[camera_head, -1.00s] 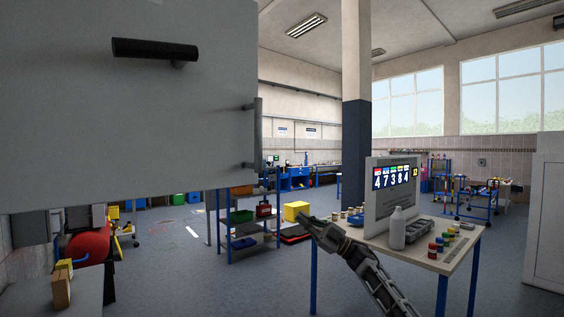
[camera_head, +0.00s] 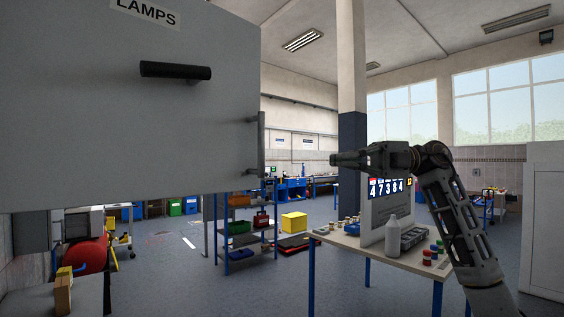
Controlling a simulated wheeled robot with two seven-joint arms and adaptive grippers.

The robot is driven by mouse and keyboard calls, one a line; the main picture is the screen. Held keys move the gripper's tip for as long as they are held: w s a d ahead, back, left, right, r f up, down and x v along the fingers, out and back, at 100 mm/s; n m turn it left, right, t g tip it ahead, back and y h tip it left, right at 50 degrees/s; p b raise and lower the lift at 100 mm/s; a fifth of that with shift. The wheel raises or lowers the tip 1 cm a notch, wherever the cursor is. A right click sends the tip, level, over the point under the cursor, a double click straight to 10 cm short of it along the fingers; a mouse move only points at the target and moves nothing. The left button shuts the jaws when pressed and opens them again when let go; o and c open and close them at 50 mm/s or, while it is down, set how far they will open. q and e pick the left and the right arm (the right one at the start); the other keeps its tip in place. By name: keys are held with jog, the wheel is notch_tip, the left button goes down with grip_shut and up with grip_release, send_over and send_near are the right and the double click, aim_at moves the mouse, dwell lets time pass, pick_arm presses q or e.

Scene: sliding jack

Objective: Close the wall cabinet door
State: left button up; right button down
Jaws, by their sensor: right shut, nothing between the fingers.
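The wall cabinet door (camera_head: 120,130) is a large grey panel filling the upper left of the head view. It carries a "LAMPS" label (camera_head: 146,11) at the top and a black bar handle (camera_head: 176,70). A second, vertical grey handle (camera_head: 261,143) shows at its right edge. My right gripper (camera_head: 333,159) is shut and empty, pointing left, to the right of the door's edge and apart from it in the picture. The cabinet's inside is hidden. My left gripper is not in view.
A table (camera_head: 350,243) with a display board (camera_head: 385,210), a white bottle (camera_head: 392,232) and small jars stands below my right arm. A blue shelf rack (camera_head: 245,238) and a yellow box (camera_head: 293,221) stand farther back. Small blocks (camera_head: 63,293) sit on a surface at lower left.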

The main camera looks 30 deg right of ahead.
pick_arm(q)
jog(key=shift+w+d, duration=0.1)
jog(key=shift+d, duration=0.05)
